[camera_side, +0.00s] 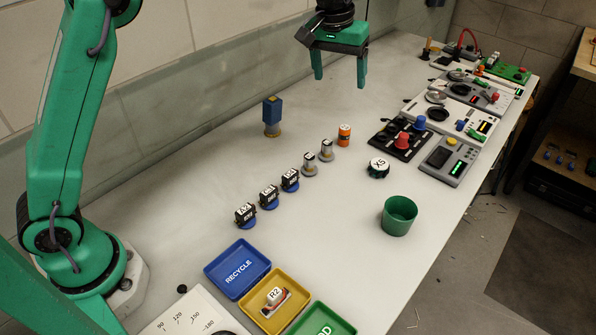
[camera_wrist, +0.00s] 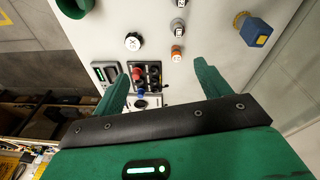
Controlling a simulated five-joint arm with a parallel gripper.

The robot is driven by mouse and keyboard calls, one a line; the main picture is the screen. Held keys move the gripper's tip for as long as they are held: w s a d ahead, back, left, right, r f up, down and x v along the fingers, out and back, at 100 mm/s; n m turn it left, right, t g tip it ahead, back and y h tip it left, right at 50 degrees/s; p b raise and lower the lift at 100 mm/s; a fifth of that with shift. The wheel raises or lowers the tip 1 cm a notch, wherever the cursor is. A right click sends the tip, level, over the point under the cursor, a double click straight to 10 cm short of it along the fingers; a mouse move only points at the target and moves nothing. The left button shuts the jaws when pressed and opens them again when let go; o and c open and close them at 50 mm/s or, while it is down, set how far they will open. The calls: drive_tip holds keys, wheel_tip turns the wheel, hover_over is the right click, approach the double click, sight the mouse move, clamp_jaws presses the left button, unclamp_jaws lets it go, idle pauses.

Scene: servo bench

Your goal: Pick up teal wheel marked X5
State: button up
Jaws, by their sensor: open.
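The wheel marked X5 (camera_side: 378,167) has a white top with black lettering and a dark, slightly teal rim. It lies flat on the bench, right of centre in the side view, between the green cup and the black control panel. It also shows in the wrist view (camera_wrist: 132,41), upper left of centre and beyond the fingertips. My gripper (camera_side: 340,80) is open and empty, high above the bench toward the back. Both fingers show in the wrist view (camera_wrist: 161,72) with nothing between them. The wheel stands apart from the gripper.
A green cup (camera_side: 399,215) stands near the wheel. An orange cylinder (camera_side: 344,134), several small labelled parts and a blue block (camera_side: 272,115) stand to its left. A black panel with knobs (camera_side: 401,139) lies behind. Blue (camera_side: 238,268), yellow (camera_side: 274,300) and green trays lie in front.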

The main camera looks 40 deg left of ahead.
drive_tip(key=w+d+f+g, duration=0.1)
drive_tip(key=w+d+f, duration=0.4)
drive_tip(key=f, duration=0.3)
drive_tip(key=n+g, duration=0.1)
hover_over(379, 165)
wheel_tip(379, 165, down, 9)
drive_tip(key=shift+w+d+f, duration=0.1)
drive_tip(key=shift+f, duration=0.05)
drive_tip(key=shift+f, duration=0.1)
drive_tip(key=shift+f, duration=1.2)
drive_tip(key=shift+f, duration=0.1)
drive_tip(key=shift+f, duration=2.5)
drive_tip(key=shift+c, duration=0.5)
drive_tip(key=c, duration=1)
